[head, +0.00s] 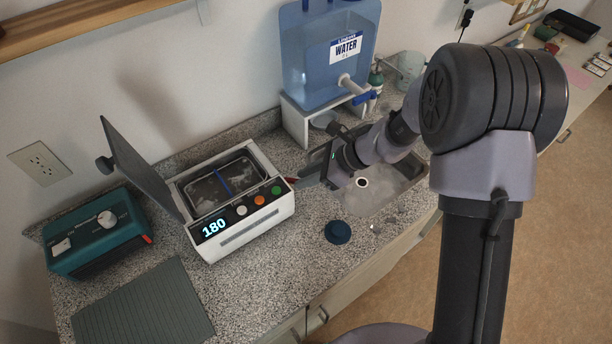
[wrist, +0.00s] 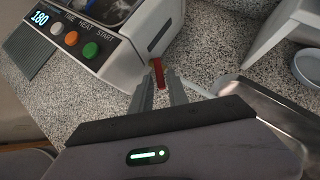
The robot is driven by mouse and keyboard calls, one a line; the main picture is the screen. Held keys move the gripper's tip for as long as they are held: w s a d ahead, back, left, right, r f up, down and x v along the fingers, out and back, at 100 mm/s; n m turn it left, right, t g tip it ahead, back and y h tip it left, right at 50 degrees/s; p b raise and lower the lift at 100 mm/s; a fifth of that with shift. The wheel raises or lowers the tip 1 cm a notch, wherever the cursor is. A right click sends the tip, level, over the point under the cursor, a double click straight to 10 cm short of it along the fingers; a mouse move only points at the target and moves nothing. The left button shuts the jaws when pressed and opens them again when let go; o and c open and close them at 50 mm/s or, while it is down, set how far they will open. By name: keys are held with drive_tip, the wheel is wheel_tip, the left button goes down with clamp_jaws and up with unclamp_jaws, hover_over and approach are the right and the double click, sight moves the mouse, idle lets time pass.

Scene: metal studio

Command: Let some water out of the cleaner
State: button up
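The cleaner (head: 240,229) is a white box with a raised dark lid (head: 143,168), a lit "180" display and white, orange and green buttons. Its basin (head: 207,194) holds liquid with a blue line across it. In the wrist view the cleaner (wrist: 130,50) shows a red lever (wrist: 159,74) low on its right side, by a small brass-coloured fitting. My gripper (head: 300,182) is beside that side. In the wrist view my gripper (wrist: 161,88) is open, its fingertips to either side of the lever's near end, with gaps visible. I cannot tell whether either finger touches it.
A sink (head: 385,190) lies right of the cleaner, under my arm. A blue water jug (head: 315,75) with a tap sits on a white stand (head: 296,121) behind. A dark blue round cap (head: 338,232) is in front. A teal device (head: 98,240) and grey mat (head: 145,305) are left.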

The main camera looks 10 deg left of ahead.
drive_tip(key=shift+d, duration=0.1)
drive_tip(key=p+v, duration=0.4)
drive_tip(key=v, duration=1.3)
drive_tip(key=shift+w+r, duration=0.1)
